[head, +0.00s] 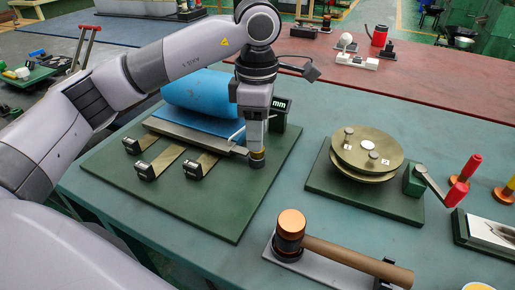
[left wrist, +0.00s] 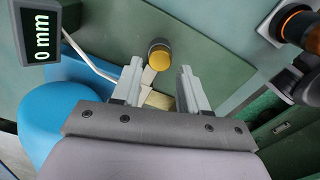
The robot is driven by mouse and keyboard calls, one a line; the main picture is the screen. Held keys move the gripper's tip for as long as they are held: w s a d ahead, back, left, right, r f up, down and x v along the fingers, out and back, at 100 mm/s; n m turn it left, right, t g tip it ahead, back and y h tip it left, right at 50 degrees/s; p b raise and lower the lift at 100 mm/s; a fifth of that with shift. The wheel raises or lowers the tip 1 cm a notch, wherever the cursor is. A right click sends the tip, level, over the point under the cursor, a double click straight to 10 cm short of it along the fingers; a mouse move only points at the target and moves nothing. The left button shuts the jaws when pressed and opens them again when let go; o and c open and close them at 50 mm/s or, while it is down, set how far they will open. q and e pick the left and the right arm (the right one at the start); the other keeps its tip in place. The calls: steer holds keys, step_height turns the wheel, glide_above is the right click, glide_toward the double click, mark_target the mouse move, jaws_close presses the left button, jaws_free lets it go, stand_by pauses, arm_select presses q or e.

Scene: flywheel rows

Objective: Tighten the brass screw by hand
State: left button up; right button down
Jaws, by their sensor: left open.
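The brass screw (left wrist: 159,58) shows in the left wrist view as a round yellow knob with a dark collar, beside a thin pale bar. In the head view it is the small yellow and dark piece (head: 257,160) at the right end of the grey bar of the blue-roll device. My left gripper (left wrist: 161,80) is open, its two fingers apart with the knob just beyond their tips, roughly between them. In the head view my left gripper (head: 255,143) points down right above the screw. I cannot tell whether a finger touches it. My right gripper is not in view.
A display (left wrist: 40,32) reads "0 mm". A blue roll (head: 195,92) lies behind the screw on a green board (head: 232,215). A brass flywheel (head: 367,150) with a red-handled crank stands right. A mallet (head: 335,252) lies in front. Bare green board surrounds the screw's front side.

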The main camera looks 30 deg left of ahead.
mark_target(257, 154)
arm_select(q)
steer(key=n, duration=0.5)
steer(key=shift+f, duration=0.1)
stand_by(0.4)
steer(key=shift+f+b, duration=0.9)
steer(key=shift+f, duration=0.55)
steer(key=c, duration=0.7)
steer(key=shift+m, duration=1.1)
steer(key=shift+m+b, duration=0.3)
steer(key=shift+m, duration=1.2)
